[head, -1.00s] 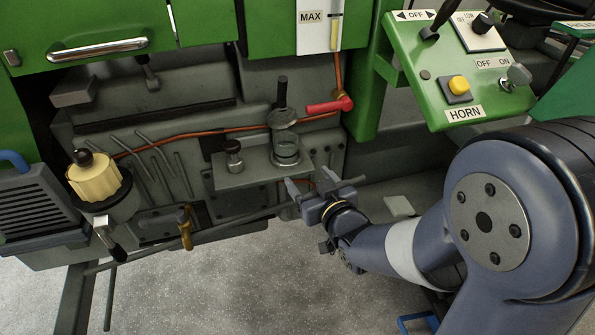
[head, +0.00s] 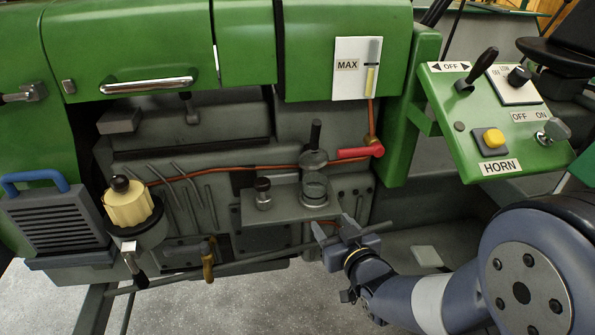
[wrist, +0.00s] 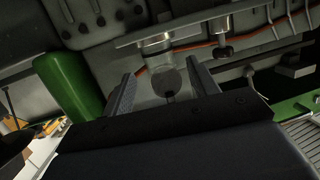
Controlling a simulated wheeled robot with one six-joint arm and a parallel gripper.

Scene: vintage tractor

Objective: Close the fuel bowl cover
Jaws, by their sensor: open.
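The fuel bowl (head: 314,189) is a small clear glass cup on a grey bracket on the tractor's side. Its cover (head: 313,159), a round disc with a dark upright handle (head: 316,132), stands raised above the bowl. The bowl (wrist: 156,46) also shows in the wrist view, upside down, with the cover (wrist: 166,80) framed between the two fingers. My gripper (head: 331,221) is open and empty, below and slightly right of the bowl in the head view. No contact with the cover shows.
A dark-capped cylinder (head: 263,194) stands on the same bracket (head: 284,212), left of the bowl. A red lever (head: 360,152) and an orange pipe (head: 225,171) run close behind. The green horn panel (head: 497,120) is at the right. A cream-coloured filter (head: 127,207) is at the left.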

